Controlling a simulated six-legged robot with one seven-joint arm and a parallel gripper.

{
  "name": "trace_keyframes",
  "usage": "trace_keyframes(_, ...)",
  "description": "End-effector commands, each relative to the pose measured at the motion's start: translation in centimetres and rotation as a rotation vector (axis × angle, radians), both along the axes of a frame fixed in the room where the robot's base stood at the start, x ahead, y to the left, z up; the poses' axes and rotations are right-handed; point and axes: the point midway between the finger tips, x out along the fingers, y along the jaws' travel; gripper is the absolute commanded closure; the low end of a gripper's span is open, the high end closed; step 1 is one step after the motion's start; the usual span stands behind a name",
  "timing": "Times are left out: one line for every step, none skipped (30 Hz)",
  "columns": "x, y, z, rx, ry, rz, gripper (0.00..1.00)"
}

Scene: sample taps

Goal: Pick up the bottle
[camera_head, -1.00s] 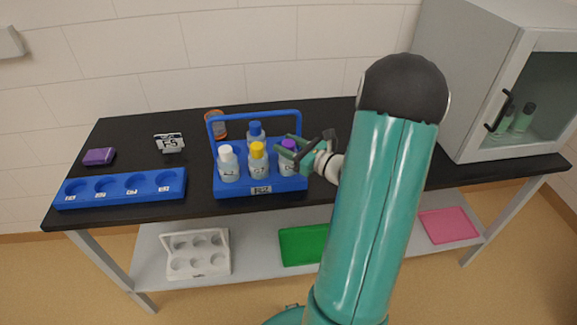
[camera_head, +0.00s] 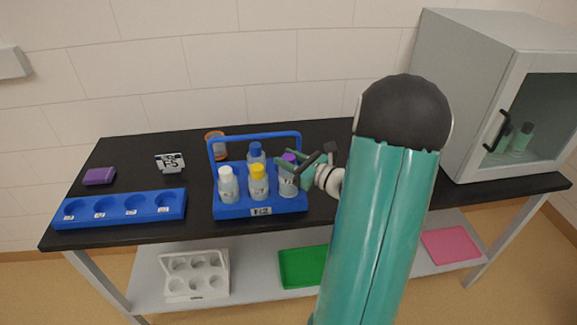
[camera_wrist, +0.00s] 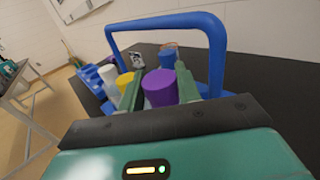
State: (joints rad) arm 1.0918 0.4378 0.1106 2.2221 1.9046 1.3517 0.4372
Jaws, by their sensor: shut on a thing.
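A blue carrier (camera_head: 258,211) with a tall handle stands on the black table and holds several bottles. They are a white-capped bottle (camera_head: 228,185), a yellow-capped bottle (camera_head: 258,183), a blue-capped bottle (camera_head: 256,153) behind, and a purple-capped bottle (camera_head: 288,184) at the right. My gripper (camera_head: 289,169) reaches in from the right and is shut on the purple-capped bottle. In the wrist view the purple cap (camera_wrist: 160,88) sits between my two green fingers. The bottle's lower part is within the carrier; whether it is lifted clear I cannot tell.
A blue four-hole rack (camera_head: 120,208), a purple block (camera_head: 99,176) and a label stand (camera_head: 170,162) are at the left. An orange-rimmed container (camera_head: 215,145) is behind the carrier. A glass-fronted cabinet (camera_head: 470,95) stands right. The lower shelf holds a white carrier (camera_head: 196,275), a green tray (camera_head: 303,267) and a pink tray (camera_head: 450,246).

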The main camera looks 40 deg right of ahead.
Motion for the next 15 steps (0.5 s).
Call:
trace_keyframes(-0.1,0.1,0.9,-0.004,-0.003,0.000,1.00)
trace_keyframes(-0.4,0.2,1.2,-0.004,-0.002,-0.001,1.00)
trace_keyframes(-0.8,0.4,1.7,-0.005,-0.002,-0.001,1.00)
trace_keyframes(-1.1,0.6,2.0,-0.004,-0.002,0.000,1.00)
trace_keyframes(-1.4,0.8,2.5,-0.004,-0.003,0.000,1.00)
trace_keyframes(-1.8,1.1,3.0,-0.005,-0.003,0.000,1.00)
trace_keyframes(-2.1,1.3,3.5,-0.006,-0.003,0.001,1.00)
trace_keyframes(-2.4,1.5,4.0,-0.005,-0.003,0.000,1.00)
trace_keyframes(-2.9,1.8,4.7,-0.006,-0.003,-0.001,1.00)
trace_keyframes(-3.3,2.0,5.2,-0.007,-0.003,-0.001,1.00)
trace_keyframes(-3.7,2.2,5.7,-0.006,-0.003,-0.001,1.00)
trace_keyframes(-4.2,2.6,6.5,-0.007,-0.003,0.000,1.00)
trace_keyframes(-4.7,2.8,7.0,-0.006,-0.003,-0.001,1.00)
trace_keyframes(-5.4,3.2,7.2,-0.005,-0.002,-0.002,1.00)
trace_keyframes(-6.3,3.8,7.6,-0.004,-0.003,-0.001,1.00)
